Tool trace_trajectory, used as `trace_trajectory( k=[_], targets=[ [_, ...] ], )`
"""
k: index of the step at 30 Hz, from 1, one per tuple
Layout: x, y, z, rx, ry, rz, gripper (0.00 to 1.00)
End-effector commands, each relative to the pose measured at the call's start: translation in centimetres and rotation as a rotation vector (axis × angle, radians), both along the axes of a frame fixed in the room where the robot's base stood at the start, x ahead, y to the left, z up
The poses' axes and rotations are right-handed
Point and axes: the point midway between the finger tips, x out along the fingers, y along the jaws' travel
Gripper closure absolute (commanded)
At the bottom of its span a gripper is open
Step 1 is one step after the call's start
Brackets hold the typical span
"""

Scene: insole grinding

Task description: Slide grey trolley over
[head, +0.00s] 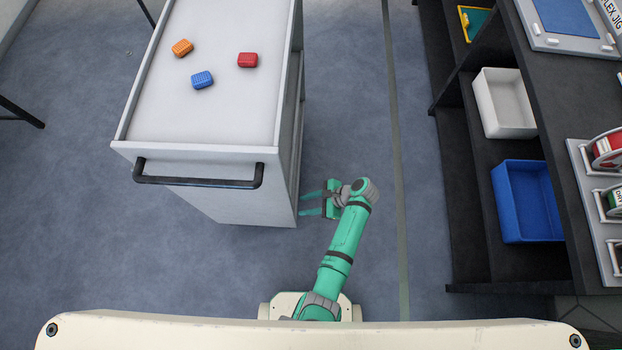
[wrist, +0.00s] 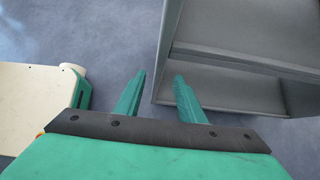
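The grey trolley (head: 215,110) stands at the upper left of the head view, with a black handle (head: 198,183) along its near end. In the wrist view, the trolley (wrist: 235,90) fills the upper right and shows an open side with a shelf. My gripper (head: 301,204) is low beside the trolley's near right corner.
Orange (head: 182,47), blue (head: 202,80) and red (head: 247,60) blocks lie on the trolley's top. A dark shelf unit (head: 560,120) holding a white bin (head: 504,103) and a blue bin (head: 527,201) stands at the right. Floor is clear between it and the trolley.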

Motion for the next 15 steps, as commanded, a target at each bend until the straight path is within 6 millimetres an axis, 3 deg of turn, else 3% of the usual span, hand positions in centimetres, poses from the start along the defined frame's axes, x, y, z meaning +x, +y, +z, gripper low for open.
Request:
trace_trajectory(
  k=[9,15],
  targets=[
    [0.0,3.8,-3.8,0.0,0.002,0.004,0.64],
    [0.1,5.4,-5.4,0.0,0.0,0.001,0.64]
  ],
)
